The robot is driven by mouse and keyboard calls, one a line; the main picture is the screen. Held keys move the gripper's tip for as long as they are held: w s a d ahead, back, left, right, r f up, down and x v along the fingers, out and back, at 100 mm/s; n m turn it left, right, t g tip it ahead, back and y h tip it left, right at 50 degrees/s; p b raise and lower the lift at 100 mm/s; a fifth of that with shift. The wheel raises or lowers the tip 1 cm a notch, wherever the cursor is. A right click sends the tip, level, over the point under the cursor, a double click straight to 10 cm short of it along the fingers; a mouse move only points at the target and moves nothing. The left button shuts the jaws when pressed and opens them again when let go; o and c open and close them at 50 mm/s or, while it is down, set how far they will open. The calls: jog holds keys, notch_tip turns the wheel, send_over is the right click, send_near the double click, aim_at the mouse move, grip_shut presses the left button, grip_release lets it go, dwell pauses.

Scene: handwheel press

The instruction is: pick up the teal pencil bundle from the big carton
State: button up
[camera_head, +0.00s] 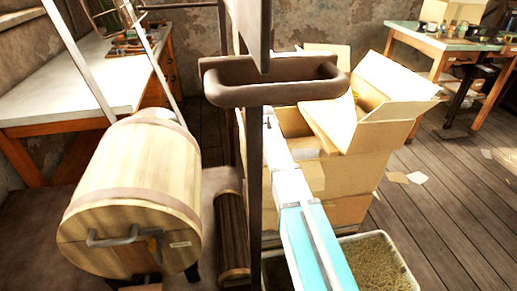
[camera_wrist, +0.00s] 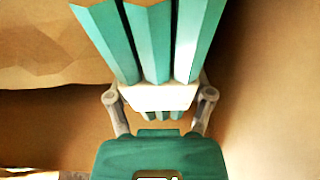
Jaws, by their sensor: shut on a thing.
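The teal pencil bundle (camera_wrist: 153,40) fills the upper middle of the wrist view. It shows several thick teal pencils with a pale band around them, and short teal ends show below the band. My gripper (camera_wrist: 160,98) is shut on the bundle at the band, one finger on each side. Brown cardboard walls lie around it in the wrist view. The big carton (camera_head: 345,165) stands open with raised flaps right of centre in the head view. My arm reaches toward it. The bundle and gripper are not visible in the head view.
A dark metal post with a handle bar (camera_head: 280,92) stands in front of the carton. A wooden barrel (camera_head: 125,190) lies at left. A tub of grainy material (camera_head: 378,262) is at the lower right. Workbenches stand at back left and right. Floor at right is mostly clear.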

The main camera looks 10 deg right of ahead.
jog(key=c, duration=0.3)
jog(key=shift+r, duration=0.2)
jog(key=shift+c, duration=0.2)
notch_tip(320, 180, up, 2)
jog(key=p, duration=0.2)
jog(key=shift+p, duration=0.3)
jog(key=s+d+r+p, duration=1)
jog(key=shift+r, duration=0.3)
